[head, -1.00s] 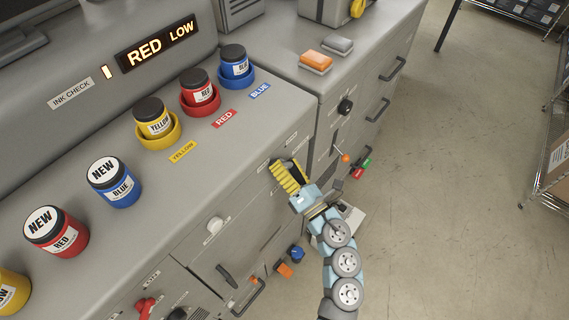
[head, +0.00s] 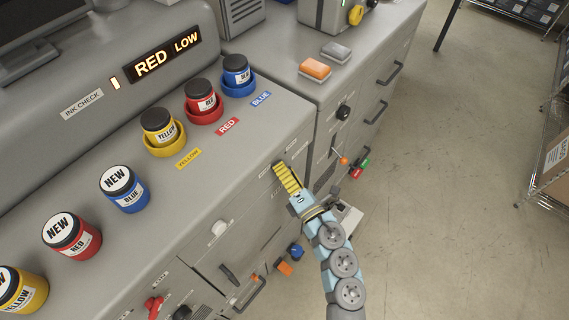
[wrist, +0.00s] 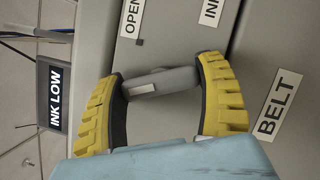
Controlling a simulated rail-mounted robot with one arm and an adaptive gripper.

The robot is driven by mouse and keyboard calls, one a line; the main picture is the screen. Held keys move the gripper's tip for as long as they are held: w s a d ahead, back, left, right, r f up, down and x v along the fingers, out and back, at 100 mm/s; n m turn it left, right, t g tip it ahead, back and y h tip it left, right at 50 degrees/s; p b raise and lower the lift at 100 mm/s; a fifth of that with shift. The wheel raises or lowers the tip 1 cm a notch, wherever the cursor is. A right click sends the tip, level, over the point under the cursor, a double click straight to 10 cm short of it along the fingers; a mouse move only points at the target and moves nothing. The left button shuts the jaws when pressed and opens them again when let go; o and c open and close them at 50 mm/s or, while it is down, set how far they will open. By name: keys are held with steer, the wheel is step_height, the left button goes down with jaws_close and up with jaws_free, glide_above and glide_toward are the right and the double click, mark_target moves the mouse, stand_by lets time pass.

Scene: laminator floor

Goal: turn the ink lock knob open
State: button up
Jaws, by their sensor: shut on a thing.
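The ink lock knob (wrist: 165,80) shows in the wrist view as a grey bar-shaped knob with a pale mark near its left end. It stands on the grey cabinet front, by a label reading "OPEN" (wrist: 131,18) and a partly cut-off label beginning "IN" (wrist: 211,12). My gripper (wrist: 160,88) is shut on the knob, with one yellow ribbed finger at each end of the bar. In the head view my gripper (head: 285,177) is at the cabinet front near its right corner, and its fingers hide the knob.
An "INK LOW" sign (wrist: 54,97) and a "BELT" label (wrist: 277,105) flank the gripper. Ink jars stand on the counter, including a red jar (head: 201,97) in a red holder. The display (head: 165,53) reads "RED LOW". A small lever (head: 341,158) is right of my gripper.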

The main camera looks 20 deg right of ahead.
steer(key=m+p, duration=0.1)
steer(key=p, duration=0.1)
steer(key=r+m+p, duration=0.1)
steer(key=p, duration=0.1)
steer(key=shift+a+m+g+h, duration=0.1)
steer(key=shift+m+g+h, duration=0.2)
steer(key=shift+g+h, duration=0.1)
steer(key=m+g+p, duration=0.2)
steer(key=m+p, duration=0.3)
steer(key=p, duration=0.5)
steer(key=m+g+p, duration=0.1)
steer(key=m+p, duration=0.1)
steer(key=p, duration=0.3)
steer(key=shift+m+p, duration=0.3)
steer(key=shift+p, duration=0.1)
steer(key=m+p, duration=0.1)
steer(key=p, duration=0.1)
steer(key=m+g+p, duration=0.1)
steer(key=p, duration=0.1)
steer(key=shift+f+y, duration=0.35)
steer(key=shift+y, duration=0.05)
steer(key=shift+m+p, duration=0.3)
steer(key=shift+p, duration=0.2)
steer(key=shift+f+g, duration=0.15)
steer(key=shift+g, duration=0.15)
steer(key=o, duration=1.2)
steer(key=shift+c, duration=0.2)
steer(key=shift+s, duration=0.1)
